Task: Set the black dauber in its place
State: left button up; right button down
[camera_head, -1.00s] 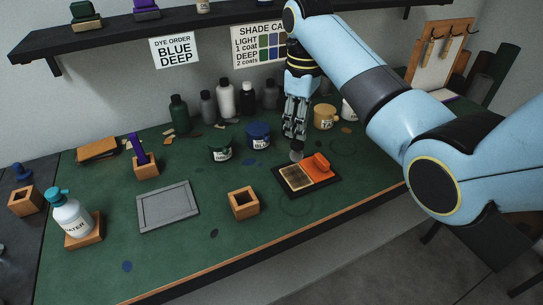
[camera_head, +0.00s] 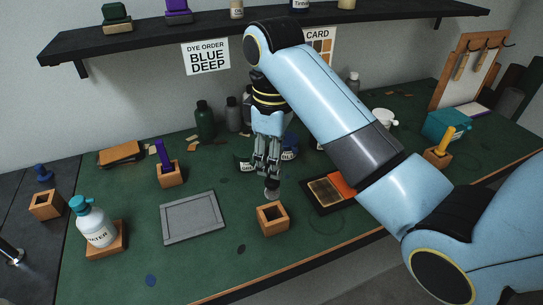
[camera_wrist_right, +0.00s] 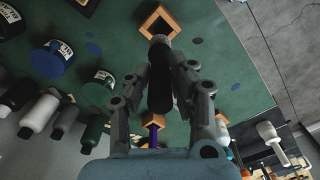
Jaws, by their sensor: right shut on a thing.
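My right gripper (camera_head: 268,178) is shut on the black dauber. The dauber's pale grey end (camera_head: 271,194) shows below the fingertips; its black handle (camera_wrist_right: 159,92) shows between the fingers in the right wrist view. An empty wooden block (camera_head: 272,220) with a square hole stands on the green bench just in front of and below the dauber. It also shows in the right wrist view (camera_wrist_right: 173,31), past the dauber's end. The dauber looks to be above the block's far side, not in the hole. My left gripper is not in view.
A purple-handled dauber (camera_head: 161,158) stands in a block to the left, and a yellow-handled one (camera_head: 448,139) to the right. A grey framed panel (camera_head: 194,217) lies left of the empty block. An orange-and-tan pad (camera_head: 325,192) lies to its right, partly behind my arm. Jars stand behind.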

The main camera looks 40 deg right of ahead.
aim_at(273, 196)
jog(key=shift+f+b, duration=0.45)
jog(key=shift+f, duration=1.85)
jog(key=shift+p, duration=0.45)
jog(key=shift+f+b, duration=1)
jog(key=shift+f, duration=1.75)
